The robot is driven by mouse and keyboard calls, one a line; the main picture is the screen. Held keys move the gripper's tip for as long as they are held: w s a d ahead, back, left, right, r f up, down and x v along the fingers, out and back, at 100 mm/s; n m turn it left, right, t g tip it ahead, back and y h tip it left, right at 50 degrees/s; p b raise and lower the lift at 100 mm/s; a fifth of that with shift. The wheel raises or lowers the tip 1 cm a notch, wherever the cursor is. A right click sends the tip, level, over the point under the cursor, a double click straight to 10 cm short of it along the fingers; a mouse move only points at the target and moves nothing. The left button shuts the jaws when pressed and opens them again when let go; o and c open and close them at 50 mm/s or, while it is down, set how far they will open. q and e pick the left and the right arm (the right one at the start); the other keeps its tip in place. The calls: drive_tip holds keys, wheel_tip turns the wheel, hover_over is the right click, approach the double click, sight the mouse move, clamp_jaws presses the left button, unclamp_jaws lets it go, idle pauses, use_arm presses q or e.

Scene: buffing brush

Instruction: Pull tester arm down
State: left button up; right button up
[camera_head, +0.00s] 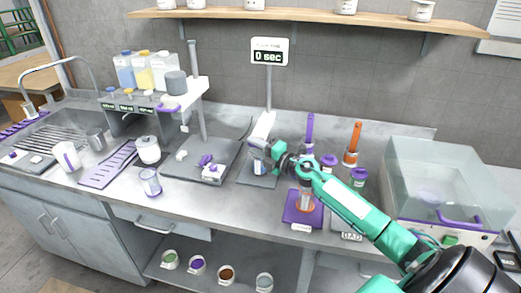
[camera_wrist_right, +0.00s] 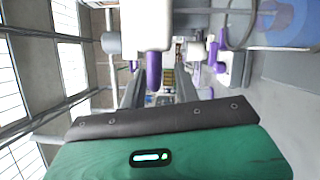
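The tester appears to be the device at the middle of the counter, with a tilted white arm (camera_head: 263,127) below the timer display. My right gripper (camera_head: 268,150) comes in from the right, close beside this white arm; whether they touch cannot be told. In the right wrist view, the gripper's grey fingers (camera_wrist_right: 160,92) are spread apart. A white block (camera_wrist_right: 146,25) with a purple handle (camera_wrist_right: 153,70) shows ahead between them, with no clear grip on it. My left gripper is out of view.
The timer sign (camera_head: 268,57) reads 0 sec. A dark plate (camera_head: 200,170) with small white and purple parts lies to the left. A purple pad (camera_head: 290,212), brushes in jars (camera_head: 350,157) and a clear-covered box (camera_head: 440,180) stand to the right. A shelf (camera_head: 300,15) runs above.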

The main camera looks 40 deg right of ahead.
drive_tip(key=shift+s+d+f, duration=0.15)
drive_tip(key=shift+s+d, duration=0.05)
drive_tip(key=shift+s, duration=0.3)
drive_tip(key=b+v, duration=0.3)
drive_tip(key=v, duration=0.9)
drive_tip(key=shift+s+b, duration=0.3)
drive_tip(key=shift+b, duration=0.1)
drive_tip(key=shift+d, duration=0.15)
idle(0.8)
